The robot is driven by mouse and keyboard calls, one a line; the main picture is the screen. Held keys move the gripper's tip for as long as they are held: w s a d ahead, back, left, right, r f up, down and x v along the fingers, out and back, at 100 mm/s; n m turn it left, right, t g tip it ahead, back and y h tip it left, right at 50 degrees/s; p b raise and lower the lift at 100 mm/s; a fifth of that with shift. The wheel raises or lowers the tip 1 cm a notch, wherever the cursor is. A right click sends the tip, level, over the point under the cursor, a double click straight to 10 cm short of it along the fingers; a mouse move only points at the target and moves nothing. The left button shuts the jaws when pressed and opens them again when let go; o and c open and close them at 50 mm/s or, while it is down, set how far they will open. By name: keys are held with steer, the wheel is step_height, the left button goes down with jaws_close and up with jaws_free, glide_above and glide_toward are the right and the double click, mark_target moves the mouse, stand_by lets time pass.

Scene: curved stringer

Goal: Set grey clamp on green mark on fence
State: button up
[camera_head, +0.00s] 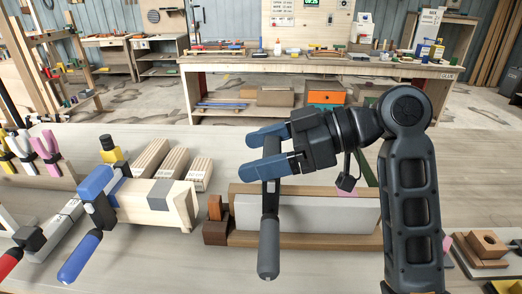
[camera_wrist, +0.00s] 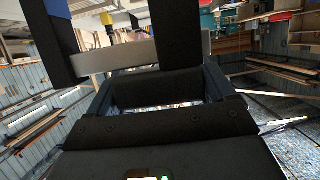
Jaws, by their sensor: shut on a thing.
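My gripper (camera_head: 252,154) has two blue fingers pointing left, high over the bench. It is shut on the grey clamp (camera_head: 268,246), whose dark handle hangs down in front of a long grey and brown assembly. In the wrist view, a grey bar (camera_wrist: 115,58) of the clamp crosses between the dark fingers (camera_wrist: 120,40). The assembly, perhaps the fence (camera_head: 315,213), has a pale grey face between brown wooden strips. A dark green strip (camera_head: 365,170) shows behind it, partly hidden by my arm; I cannot tell if it is the green mark. The clamp's jaws are mostly hidden.
A blue-handled clamp (camera_head: 92,208) grips a pale wooden piece (camera_head: 155,203) at left. Pink and yellow spring clamps (camera_head: 45,145) stand at far left. Wooden blocks (camera_head: 487,247) lie at right. Bare bench top (camera_head: 240,138) lies behind. A second workbench (camera_head: 320,66) stands beyond.

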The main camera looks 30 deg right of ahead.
steer(key=shift+f, duration=0.1)
steer(key=shift+f+b, duration=1.35)
steer(key=shift+f, duration=0.2)
steer(key=shift+f, duration=0.1)
